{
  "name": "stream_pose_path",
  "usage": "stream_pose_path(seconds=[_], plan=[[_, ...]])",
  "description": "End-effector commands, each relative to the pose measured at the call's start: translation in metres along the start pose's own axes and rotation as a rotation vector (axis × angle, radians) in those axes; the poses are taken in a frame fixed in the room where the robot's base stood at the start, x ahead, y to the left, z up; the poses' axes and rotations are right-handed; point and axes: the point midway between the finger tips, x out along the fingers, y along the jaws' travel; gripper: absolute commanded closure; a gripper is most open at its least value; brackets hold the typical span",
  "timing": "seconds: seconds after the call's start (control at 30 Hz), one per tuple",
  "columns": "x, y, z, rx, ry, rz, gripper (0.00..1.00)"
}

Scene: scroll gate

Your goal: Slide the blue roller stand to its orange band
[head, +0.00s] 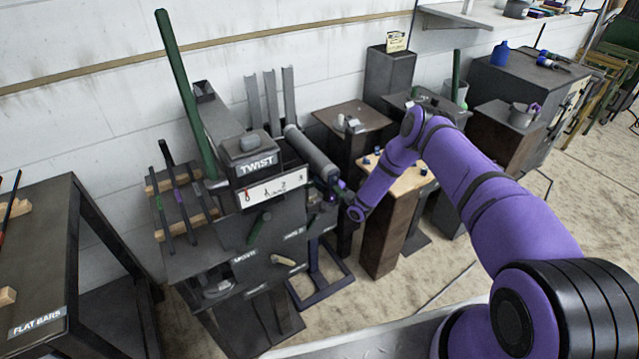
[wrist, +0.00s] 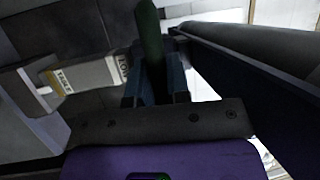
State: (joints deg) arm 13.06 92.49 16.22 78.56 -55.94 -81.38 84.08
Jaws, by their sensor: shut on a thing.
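The blue roller stand (head: 318,283) is on the floor at the right of the TWIST machine; its dark blue base frame and part of its post show, and its top is hidden behind the machine parts and my wrist. My gripper (head: 328,190) is at the right end of the machine, above the stand. In the wrist view, my gripper (wrist: 155,85) is shut on a green handle (wrist: 151,35) between its two dark fingers. A dark blue beam (wrist: 235,70) runs close at their right; I cannot tell if it belongs to the stand. I see no orange band.
The TWIST machine (head: 250,200) stands left of my gripper, with a grey cylinder (head: 310,152) beside it. A wooden-topped stand (head: 390,220) is close at the right, below my arm. A FLAT BARS table (head: 45,240) is at the far left. Open floor lies in front.

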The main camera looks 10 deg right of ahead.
Motion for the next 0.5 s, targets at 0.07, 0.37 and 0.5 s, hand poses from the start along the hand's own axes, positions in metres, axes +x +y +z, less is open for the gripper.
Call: stream_pose_path(seconds=[0.07,0.37,0.5], plan=[[0.002,-0.009,-0.002,-0.001,0.001,-0.003,1.00],[0.013,-0.071,-0.007,-0.002,0.003,-0.006,1.00],[0.016,-0.092,-0.008,0.000,0.003,-0.005,1.00]])
